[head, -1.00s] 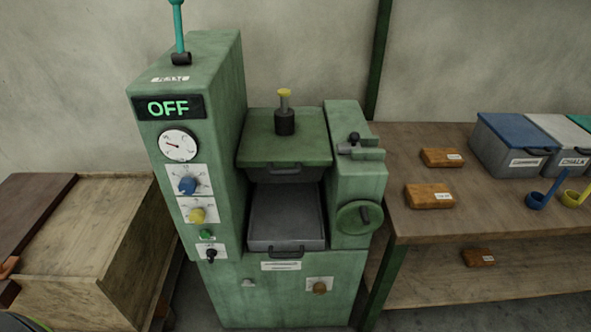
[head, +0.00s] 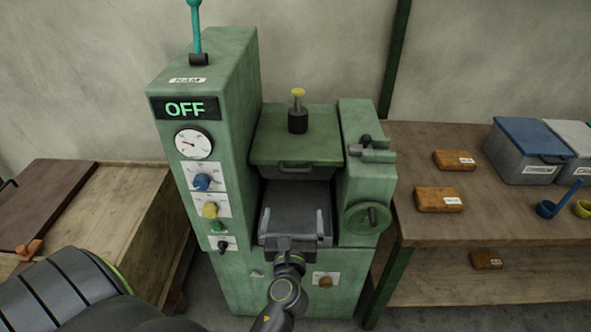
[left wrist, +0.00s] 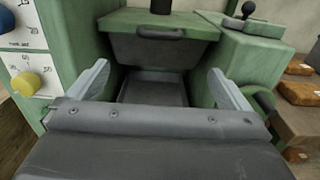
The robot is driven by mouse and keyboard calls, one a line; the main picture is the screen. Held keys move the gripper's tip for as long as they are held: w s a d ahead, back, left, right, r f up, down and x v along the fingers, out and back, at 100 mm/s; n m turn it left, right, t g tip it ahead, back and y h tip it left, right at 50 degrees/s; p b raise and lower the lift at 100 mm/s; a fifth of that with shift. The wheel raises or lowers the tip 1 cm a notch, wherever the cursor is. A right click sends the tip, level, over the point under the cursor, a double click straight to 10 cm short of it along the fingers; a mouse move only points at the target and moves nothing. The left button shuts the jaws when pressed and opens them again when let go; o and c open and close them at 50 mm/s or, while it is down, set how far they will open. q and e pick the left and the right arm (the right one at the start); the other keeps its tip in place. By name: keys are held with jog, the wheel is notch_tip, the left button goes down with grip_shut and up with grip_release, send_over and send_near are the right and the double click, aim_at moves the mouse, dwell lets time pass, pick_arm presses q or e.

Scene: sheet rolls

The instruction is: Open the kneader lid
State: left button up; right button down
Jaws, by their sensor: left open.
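The green kneader (head: 225,120) stands in the middle of the head view, its display reading OFF. Its lid (head: 298,150) is down over the chamber and has a dark handle (head: 309,166) on its front edge. The lid handle also shows at the top of the left wrist view (left wrist: 160,34). My left gripper (head: 291,224) is open and empty, its two pale fingers spread over the grey tray (head: 296,195) below and in front of the lid. The fingers are apart from the lid handle. My right gripper is not in view.
A wooden bench (head: 420,225) on the right holds orange-brown blocks (head: 438,199) and a blue-lidded bin (head: 525,150). A wooden chest (head: 110,215) stands at left. A green handwheel (head: 367,217) sticks out right of the tray.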

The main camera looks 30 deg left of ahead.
aim_at(295, 173)
pick_arm(q)
jog(key=p+x, duration=0.1)
jog(key=x, duration=1.6)
jog(key=shift+w+p, duration=0.15)
jog(key=shift+p, duration=0.2)
